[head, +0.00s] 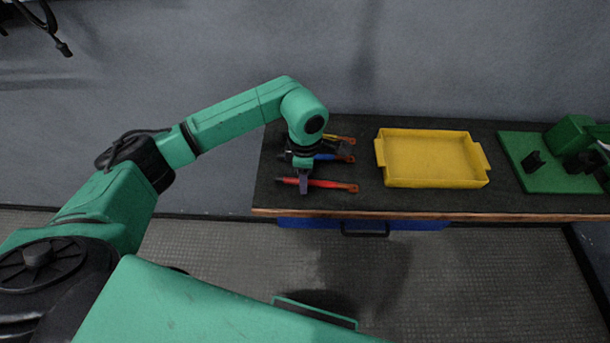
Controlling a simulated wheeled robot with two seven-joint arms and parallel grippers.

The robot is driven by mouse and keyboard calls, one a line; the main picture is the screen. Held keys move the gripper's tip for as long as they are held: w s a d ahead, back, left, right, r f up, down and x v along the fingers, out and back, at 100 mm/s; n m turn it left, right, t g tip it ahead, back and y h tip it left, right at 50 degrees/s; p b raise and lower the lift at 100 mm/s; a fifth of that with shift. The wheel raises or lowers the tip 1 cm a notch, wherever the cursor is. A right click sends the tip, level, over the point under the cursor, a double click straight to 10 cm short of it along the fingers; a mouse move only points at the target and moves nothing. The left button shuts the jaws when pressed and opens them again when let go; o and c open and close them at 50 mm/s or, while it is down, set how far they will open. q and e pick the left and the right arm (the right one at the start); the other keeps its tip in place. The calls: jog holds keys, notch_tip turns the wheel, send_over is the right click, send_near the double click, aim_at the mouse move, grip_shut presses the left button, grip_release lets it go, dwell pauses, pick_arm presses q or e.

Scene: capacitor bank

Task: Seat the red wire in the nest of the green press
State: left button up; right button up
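The red wire (330,184) lies on the dark bench at its left front, with dark and copper-coloured ends. My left gripper (303,188) points down at the red wire, over its left part. Its fingers hide a short piece of the wire, and I cannot tell whether they are open, shut or touching it. The green press (570,136) stands on a green base plate (520,163) at the right end of the bench, cut by the picture edge. A small black block (534,161) stands on the plate. I cannot make out the nest clearly. My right gripper is out of view.
A blue wire (332,157) and a yellow wire (342,139) lie behind the red one, partly hidden by my arm. An empty yellow tray (484,158) stands between the wires and the press. The bench's wooden front edge (420,215) runs before them, above a blue drawer (415,225).

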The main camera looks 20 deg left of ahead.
pick_arm(q)
jog(key=shift+r+p, duration=0.2)
jog(key=shift+p, duration=0.25)
notch_tip(320, 180, up, 3)
jog(key=b, duration=0.3)
jog(key=shift+w+f+b, duration=0.15)
jog(key=shift+b, duration=0.2)
notch_tip(320, 180, up, 12)
jog(key=b, duration=0.2)
jog(key=shift+f, duration=0.2)
